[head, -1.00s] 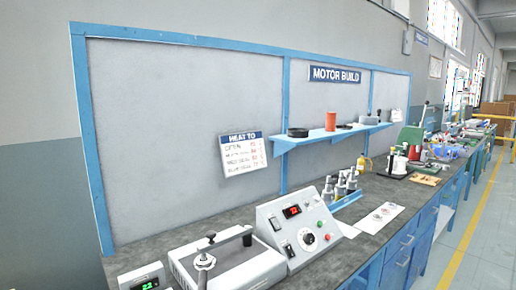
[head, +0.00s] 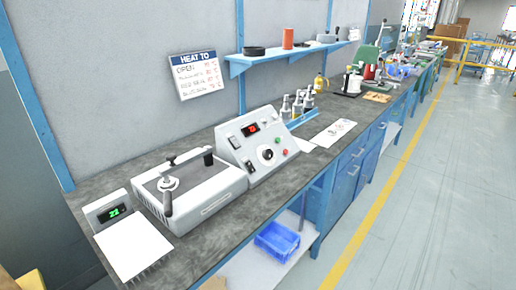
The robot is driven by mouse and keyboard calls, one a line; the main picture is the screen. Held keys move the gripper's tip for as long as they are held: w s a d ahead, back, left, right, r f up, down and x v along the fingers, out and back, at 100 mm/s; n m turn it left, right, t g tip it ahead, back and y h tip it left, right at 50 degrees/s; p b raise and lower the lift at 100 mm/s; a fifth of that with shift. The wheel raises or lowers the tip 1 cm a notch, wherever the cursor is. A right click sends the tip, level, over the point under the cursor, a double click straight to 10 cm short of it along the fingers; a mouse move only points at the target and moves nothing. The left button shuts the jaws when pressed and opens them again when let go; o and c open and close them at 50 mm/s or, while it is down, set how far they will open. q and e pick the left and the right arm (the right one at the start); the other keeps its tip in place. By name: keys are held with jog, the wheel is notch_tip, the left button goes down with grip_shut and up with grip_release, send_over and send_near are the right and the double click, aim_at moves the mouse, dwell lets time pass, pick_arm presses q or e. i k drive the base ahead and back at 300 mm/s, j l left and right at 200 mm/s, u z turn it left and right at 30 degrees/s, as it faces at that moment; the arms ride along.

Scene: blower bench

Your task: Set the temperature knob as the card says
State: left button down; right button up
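The grey control box (head: 257,146) stands on the bench with a sloped face. Its black temperature knob (head: 267,155) sits low in the middle of that face, with a pale mark whose setting is too small to read. A red lit display (head: 250,129) is above the knob; its digits are hard to read. The card (head: 198,75), headed "HEAT TO", hangs on the back panel at upper left, with rows of red figures at its right that I cannot read surely. Neither of my grippers is in view.
A lidded heater unit (head: 190,188) with a black handle stands left of the box. A small meter with a green display (head: 112,213) and white plate is at the near left. Bottles (head: 298,103) stand behind right. A blue bin (head: 277,241) is on the lower shelf. Floor right is clear.

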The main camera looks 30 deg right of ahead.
aim_at(267, 154)
jog(key=i+l+u, duration=0.1)
jog(key=l, duration=0.35)
jog(key=i+l+u, duration=0.1)
jog(key=l, duration=0.3)
jog(key=i+l+u, duration=0.1)
jog(key=l, duration=0.4)
jog(key=i, duration=0.1)
